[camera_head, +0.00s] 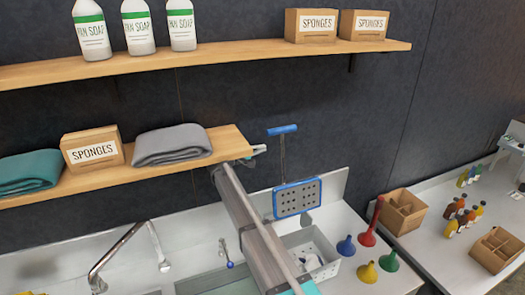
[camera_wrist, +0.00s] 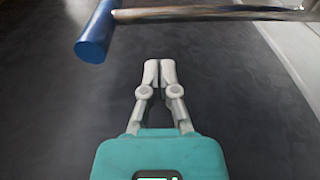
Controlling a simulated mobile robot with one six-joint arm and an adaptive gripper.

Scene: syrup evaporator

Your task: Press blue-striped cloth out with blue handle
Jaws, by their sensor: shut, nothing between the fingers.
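The blue handle (camera_head: 282,130) is a short bar on top of an upright metal rod. Below it hangs a blue-framed press plate with holes (camera_head: 297,198), raised above a white perforated basket (camera_head: 322,244). A whitish cloth with dark blue marks (camera_head: 300,262) lies in the basket; my arm partly hides that area, and the stripes are too small to be sure of. My gripper (camera_head: 260,149) is shut and empty, just left of the handle and a little lower. In the wrist view, my closed fingertips (camera_wrist: 159,68) are apart from the blue handle (camera_wrist: 95,32), which is at upper left.
The lower shelf (camera_head: 228,143) ends close to my gripper and holds a folded grey cloth (camera_head: 172,145) and a sponge box (camera_head: 93,147). Several coloured funnels (camera_head: 367,271) stand right of the basket. A faucet (camera_head: 112,252) is at left.

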